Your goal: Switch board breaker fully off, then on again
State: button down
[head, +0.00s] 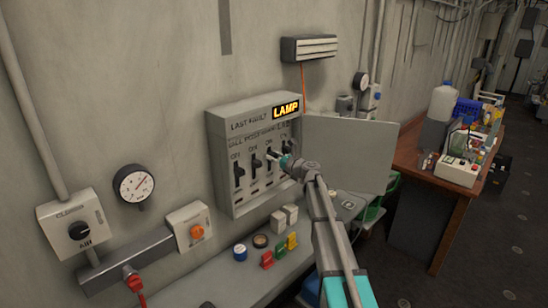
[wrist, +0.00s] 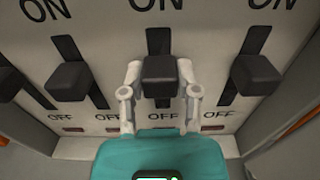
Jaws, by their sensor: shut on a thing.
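The breaker panel (head: 222,195) is a grey wall box with a row of black levers and its door swung open to the right. My gripper (head: 279,158) is at the third lever from the left. In the wrist view my gripper (wrist: 159,72) has its pale fingers shut on the sides of that black lever handle (wrist: 161,84). ON is printed above its slot and OFF below. Dark slot shows above and a little below the handle; its exact position is hard to tell. The lever's name label cannot be read.
Neighbouring levers stand close on the left (wrist: 71,82) and right (wrist: 257,76). The open door (head: 350,150) is beside my arm. An amber display (head: 286,109) reads LAMP. A shelf (head: 215,285) with small coloured items runs below; a wooden workbench (head: 437,190) stands right.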

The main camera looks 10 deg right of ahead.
jog(key=shift+w+r, duration=0.15)
jog(key=shift+c, duration=1.6)
grip_release()
jog(key=shift+s, duration=0.2)
jog(key=v, duration=1.2)
jog(key=shift+w, duration=0.1)
